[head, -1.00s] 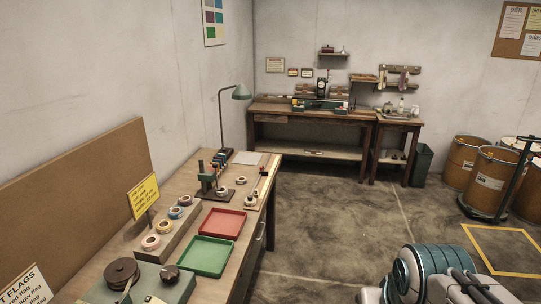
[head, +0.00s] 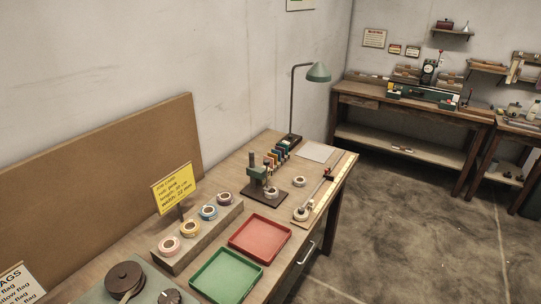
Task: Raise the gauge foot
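A green upright stand on a dark base (head: 265,186) is on the near workbench. A white ring-shaped roll sits beside it on the right. My gripper is out of view.
The near workbench (head: 120,262) holds a red tray (head: 260,238), a green tray (head: 226,278), a rack of tape rolls (head: 196,238), a yellow job card (head: 172,187) and a lamp (head: 318,72). A long rule with a roll lies along its right edge. The floor (head: 408,210) to the right is clear.

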